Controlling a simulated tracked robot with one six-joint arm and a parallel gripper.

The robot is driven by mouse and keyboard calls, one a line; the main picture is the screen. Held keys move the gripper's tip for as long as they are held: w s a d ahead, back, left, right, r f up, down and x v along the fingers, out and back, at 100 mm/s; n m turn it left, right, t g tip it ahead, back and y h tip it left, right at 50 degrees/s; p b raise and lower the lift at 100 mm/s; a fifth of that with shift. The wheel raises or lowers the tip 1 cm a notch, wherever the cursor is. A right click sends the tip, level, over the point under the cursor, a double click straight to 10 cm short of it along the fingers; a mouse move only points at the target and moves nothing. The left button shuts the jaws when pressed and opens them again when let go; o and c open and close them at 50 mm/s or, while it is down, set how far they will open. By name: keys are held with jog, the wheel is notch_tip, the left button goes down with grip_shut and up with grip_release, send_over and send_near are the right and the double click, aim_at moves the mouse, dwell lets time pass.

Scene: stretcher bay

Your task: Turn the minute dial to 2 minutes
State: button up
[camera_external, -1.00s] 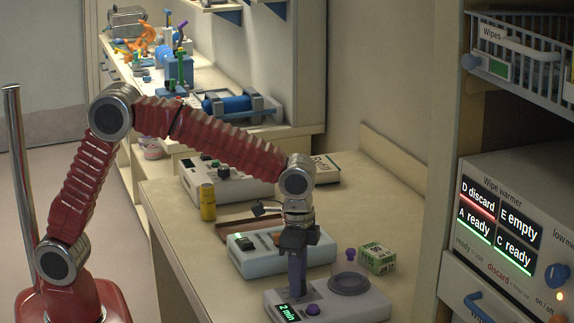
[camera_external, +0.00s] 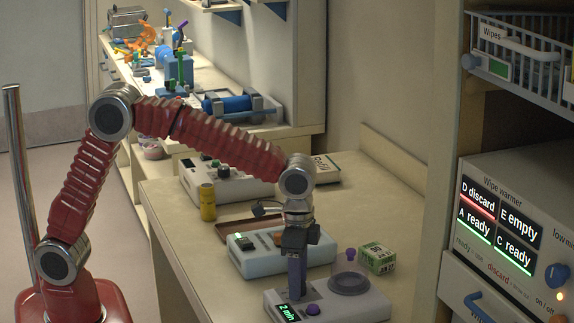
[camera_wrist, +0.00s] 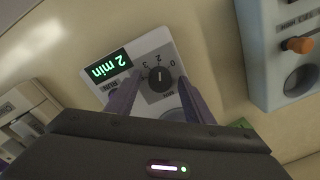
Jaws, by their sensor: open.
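The device with the minute dial is a pale box (camera_external: 372,306) at the front of the counter, with a green display (camera_external: 288,313) that reads "2 min". In the wrist view the display (camera_wrist: 109,67) also reads "2 min". The dark minute dial (camera_wrist: 159,78) sits beside it, with numbers around it. My gripper (camera_external: 296,294) points down over the box in the external view and hides the dial there. In the wrist view my gripper (camera_wrist: 152,98) is open, its purple fingers on either side of the dial. I cannot tell whether they touch it.
A green-and-white box (camera_external: 377,258) lies to the right. A yellow bottle (camera_external: 207,203) stands farther back.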

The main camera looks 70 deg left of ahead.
notch_tip(320, 180, up, 14)
jog(key=shift+s+d+f, duration=0.15)
jog(key=shift+d, duration=0.1)
dwell(0.5)
dwell(0.5)
notch_tip(320, 180, down, 5)
jog(key=s+a+n, duration=0.1)
jog(key=s+a, duration=0.2)
jog(key=s+a+n+t, duration=0.5)
jog(key=s+a, duration=1.5)
jog(key=a, duration=0.1)
jog(key=shift+s+r+n, duration=0.15)
jog(key=shift+r+n, duration=0.15)
jog(key=shift+n, duration=0.1)
